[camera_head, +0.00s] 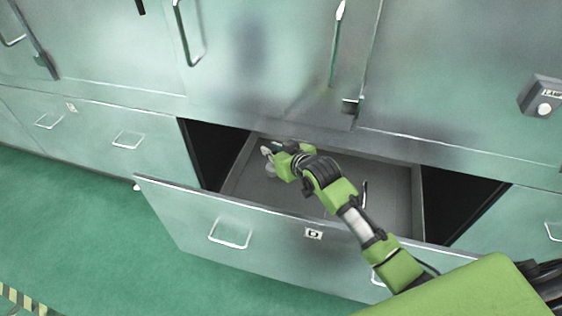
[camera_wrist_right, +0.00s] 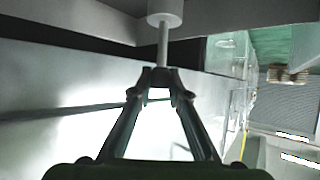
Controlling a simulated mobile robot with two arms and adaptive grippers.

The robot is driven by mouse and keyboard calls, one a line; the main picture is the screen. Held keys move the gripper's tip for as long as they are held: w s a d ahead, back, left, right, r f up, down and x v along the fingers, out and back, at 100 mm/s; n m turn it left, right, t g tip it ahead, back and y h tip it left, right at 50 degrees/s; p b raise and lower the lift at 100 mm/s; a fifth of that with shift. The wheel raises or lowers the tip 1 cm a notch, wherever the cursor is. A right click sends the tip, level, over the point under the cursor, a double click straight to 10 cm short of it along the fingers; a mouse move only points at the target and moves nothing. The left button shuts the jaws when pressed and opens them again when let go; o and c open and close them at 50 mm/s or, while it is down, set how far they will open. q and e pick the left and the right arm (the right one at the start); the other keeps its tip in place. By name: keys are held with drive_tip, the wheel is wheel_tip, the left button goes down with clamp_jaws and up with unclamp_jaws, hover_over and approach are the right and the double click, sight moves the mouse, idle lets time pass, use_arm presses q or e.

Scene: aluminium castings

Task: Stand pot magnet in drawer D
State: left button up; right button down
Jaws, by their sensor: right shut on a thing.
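The pot magnet is a pale grey cylinder on a thin stem, seen at the top of the right wrist view (camera_wrist_right: 165,10). My right gripper (camera_wrist_right: 160,82) is shut on its stem. In the head view the right gripper (camera_head: 267,151) is over the left part of open drawer D (camera_head: 230,205), with the small grey magnet (camera_head: 271,170) just below it. I cannot tell whether the magnet touches the drawer floor. The drawer's front bears a label with D. My left gripper is not in view.
A thin upright-looking item (camera_head: 364,193) is in the drawer's right part, partly beside my arm. Most of the grey drawer floor (camera_head: 395,200) looks bare. Closed cabinet doors (camera_head: 260,60) stand behind above the drawer. A grey switch box (camera_head: 541,98) is at the right.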

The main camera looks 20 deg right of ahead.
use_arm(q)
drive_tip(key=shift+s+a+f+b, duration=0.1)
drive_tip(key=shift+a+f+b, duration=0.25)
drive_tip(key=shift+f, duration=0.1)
use_arm(e)
wheel_tip(320, 180, down, 7)
drive_tip(key=w+d, duration=0.2)
drive_tip(key=shift+w+d+f, duration=0.2)
drive_tip(key=shift+d, duration=0.05)
drive_tip(key=c, duration=1.9)
unclamp_jaws()
drive_tip(key=shift+f, duration=0.15)
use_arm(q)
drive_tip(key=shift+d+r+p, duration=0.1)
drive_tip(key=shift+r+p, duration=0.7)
use_arm(e)
drive_tip(key=v, duration=1.2)
drive_tip(key=shift+s, duration=0.15)
